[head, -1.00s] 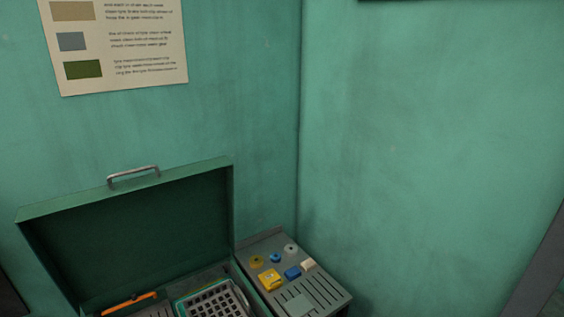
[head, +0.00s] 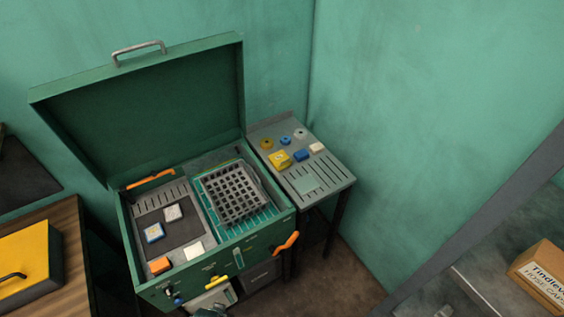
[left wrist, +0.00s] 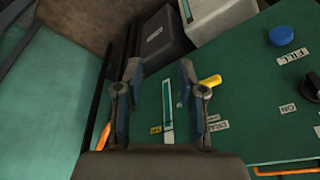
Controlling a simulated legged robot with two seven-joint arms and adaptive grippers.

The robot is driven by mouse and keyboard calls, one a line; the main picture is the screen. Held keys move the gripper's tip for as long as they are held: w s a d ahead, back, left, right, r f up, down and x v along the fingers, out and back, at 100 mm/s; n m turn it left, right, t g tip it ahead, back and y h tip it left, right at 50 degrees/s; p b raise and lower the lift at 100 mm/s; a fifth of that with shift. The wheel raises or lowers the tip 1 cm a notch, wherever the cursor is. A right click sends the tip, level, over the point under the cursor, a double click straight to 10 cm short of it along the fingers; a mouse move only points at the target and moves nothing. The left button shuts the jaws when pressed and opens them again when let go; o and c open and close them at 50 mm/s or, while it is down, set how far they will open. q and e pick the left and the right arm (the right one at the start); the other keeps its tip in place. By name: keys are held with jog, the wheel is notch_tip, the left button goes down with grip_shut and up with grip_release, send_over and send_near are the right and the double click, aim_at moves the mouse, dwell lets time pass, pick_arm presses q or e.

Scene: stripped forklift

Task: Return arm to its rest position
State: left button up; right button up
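My left gripper (left wrist: 160,75) shows in the left wrist view with its two dark fingers apart and nothing visible between them. It faces the green front panel of an open cabinet (left wrist: 255,125), which has a yellow handle (left wrist: 210,81), a blue knob (left wrist: 288,36) and small labels. I cannot tell whether the fingers touch the panel. My right arm and gripper are not in view.
A side table (head: 328,177) with small coloured parts stands right of the cabinet. A wooden bench (head: 72,240) with a yellow box is at left. A shelf with a cardboard box (head: 543,273) is at lower right. Open floor (head: 345,285) lies between.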

pick_arm(q)
jog(key=s+f+g+b, duration=0.1)
jog(key=s+f, duration=0.1)
jog(key=f, duration=0.9)
jog(key=s+f+b, duration=0.1)
jog(key=s+f, duration=0.2)
jog(key=f, duration=0.8)
jog(key=s+a+f+g+b, duration=0.1)
jog(key=s+a+f+b, duration=0.1)
jog(key=s+f, duration=1.3)
jog(key=shift+s+a+f, duration=0.25)
jog(key=shift+s+a, duration=0.25)
jog(key=shift+a, duration=0.2)
